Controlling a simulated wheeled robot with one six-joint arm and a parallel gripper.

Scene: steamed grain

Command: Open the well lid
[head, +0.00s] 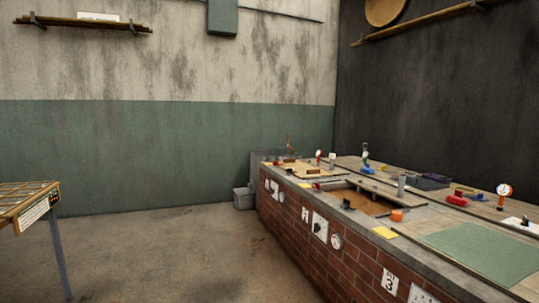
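A brick steaming counter (330,257) with a grey top runs along the right. Several wells are set in its top. A square opening near the middle shows a brown surface (358,198). A flat tan panel, perhaps a lid (303,169), lies at the far left end of the top. Wooden boards (430,186) cover part of the far side. A green cloth (485,252) covers the near right section. I cannot tell which piece is the well lid. My gripper is not in view.
Gauges (504,191), a red valve handle (457,200), an orange cup (397,215) and yellow notes (385,233) stand on the counter. A slatted table (28,200) is at the left edge. A grey bin (243,198) stands by the counter's far end. The floor (160,255) between is clear.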

